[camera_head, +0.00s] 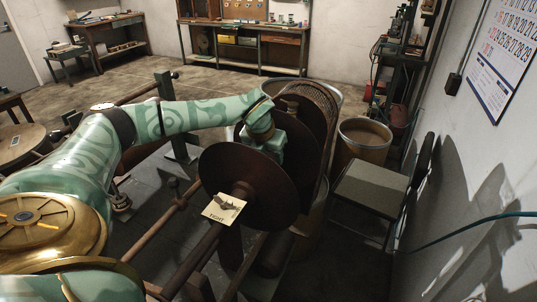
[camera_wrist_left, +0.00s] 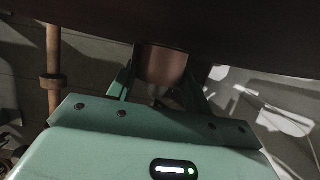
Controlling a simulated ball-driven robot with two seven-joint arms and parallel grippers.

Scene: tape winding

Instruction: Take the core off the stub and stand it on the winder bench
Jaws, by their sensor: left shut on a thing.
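My left arm reaches in from the left, and my left gripper (camera_head: 268,142) is down between two large dark round discs, the front disc (camera_head: 249,175) and the rear disc (camera_head: 303,110). In the left wrist view the two green fingers of the gripper (camera_wrist_left: 158,88) are shut on a short brown cylinder, which looks like the core (camera_wrist_left: 162,63). Its upper end meets a dark surface; I cannot tell whether it is still on the stub. The head view hides the core and fingertips behind the front disc. My right gripper is not in view.
A card (camera_head: 223,208) with printed lettering sits on the shaft before the front disc. Long bars cross the frame below. A brown drum (camera_head: 364,142) and a grey-topped stand (camera_head: 370,187) are close on the right by the wall. A workbench (camera_head: 245,35) stands far back; the floor before it is clear.

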